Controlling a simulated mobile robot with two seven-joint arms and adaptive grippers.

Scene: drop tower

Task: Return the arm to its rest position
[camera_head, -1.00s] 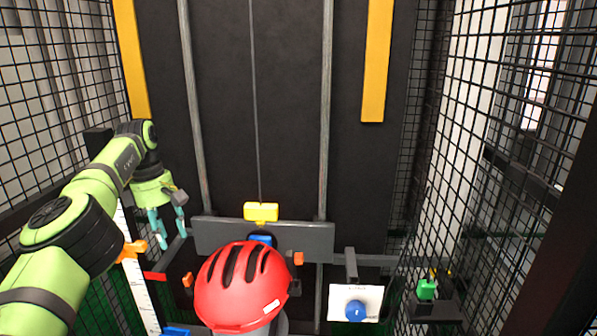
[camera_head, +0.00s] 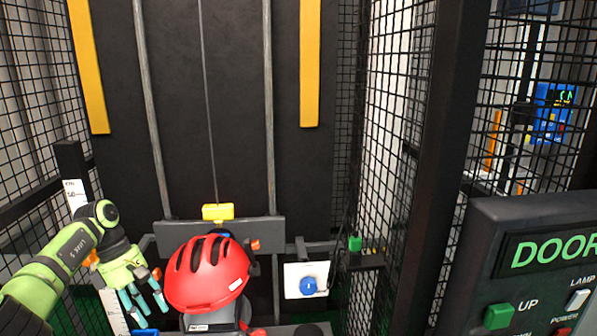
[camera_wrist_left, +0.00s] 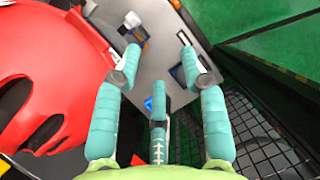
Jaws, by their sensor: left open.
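My left arm comes in from the left edge, and its green gripper with teal fingers (camera_head: 145,304) hangs low beside the helmet's left side. The fingers are spread, with nothing between them. The left wrist view shows the fingers (camera_wrist_left: 159,64) apart above a grey plate (camera_wrist_left: 160,65). A red helmet (camera_head: 207,274) sits on a grey headform under the yellow block (camera_head: 217,212) and its cable. The helmet also fills the left of the wrist view (camera_wrist_left: 50,65), close to the fingers but apparently apart from them. My right gripper is not in view.
Mesh walls (camera_head: 385,130) enclose the tower. A measuring scale (camera_head: 75,195) stands at the left, close to my arm. A white plate with a blue knob (camera_head: 308,286) is right of the helmet. A DOOR control box (camera_head: 540,265) is at the lower right.

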